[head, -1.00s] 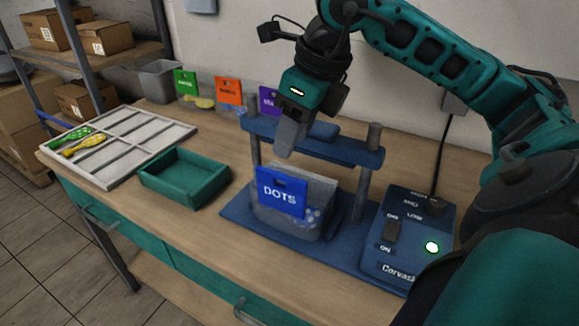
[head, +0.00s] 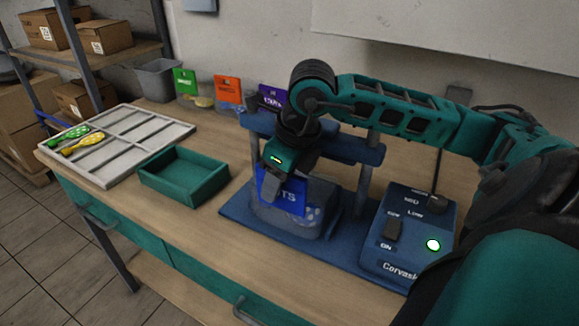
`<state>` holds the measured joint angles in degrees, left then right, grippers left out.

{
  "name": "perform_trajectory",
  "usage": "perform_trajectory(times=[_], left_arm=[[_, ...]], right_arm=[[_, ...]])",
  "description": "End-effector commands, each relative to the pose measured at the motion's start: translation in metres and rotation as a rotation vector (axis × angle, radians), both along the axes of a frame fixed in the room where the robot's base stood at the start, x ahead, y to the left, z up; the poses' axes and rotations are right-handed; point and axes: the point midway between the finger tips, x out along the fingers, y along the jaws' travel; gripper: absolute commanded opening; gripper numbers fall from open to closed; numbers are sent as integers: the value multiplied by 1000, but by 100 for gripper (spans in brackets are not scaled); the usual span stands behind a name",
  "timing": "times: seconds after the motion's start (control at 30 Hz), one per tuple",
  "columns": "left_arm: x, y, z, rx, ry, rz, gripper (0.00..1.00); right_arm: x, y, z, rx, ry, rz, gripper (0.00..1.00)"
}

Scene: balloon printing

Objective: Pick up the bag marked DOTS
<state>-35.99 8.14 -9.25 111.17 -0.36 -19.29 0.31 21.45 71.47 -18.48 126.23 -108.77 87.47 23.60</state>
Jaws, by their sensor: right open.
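The bag marked DOTS (head: 297,214) is a clear bag with a blue label. It stands on the blue base of the press (head: 235,215). Only "TS" of the label shows, because my right gripper covers the left part. My right gripper (head: 270,198) is open and points down in front of the label; I cannot tell whether the fingers touch the bag. My left gripper is not in view.
A control box (head: 395,235) with a lit green light stands right of the bag. The press posts and crossbar (head: 345,149) rise behind it. A green tray (head: 184,177), a white divided tray (head: 70,168) and bags with green (head: 185,82), orange (head: 228,90) and purple (head: 272,98) labels are to the left.

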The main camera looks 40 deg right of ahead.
Motion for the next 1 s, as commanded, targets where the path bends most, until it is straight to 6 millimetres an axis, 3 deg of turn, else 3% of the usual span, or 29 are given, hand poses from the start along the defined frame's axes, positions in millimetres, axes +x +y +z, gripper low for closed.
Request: perform_trajectory(times=[0.23, 0.67, 1.0], left_arm=[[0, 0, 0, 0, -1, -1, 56], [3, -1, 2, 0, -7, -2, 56], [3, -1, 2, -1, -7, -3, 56]], right_arm=[[0, 0, -1, 0, 0, 1, 41], [0, 0, -1, 0, 0, 1, 0], [0, 0, -1, 0, 0, 1, 0]])
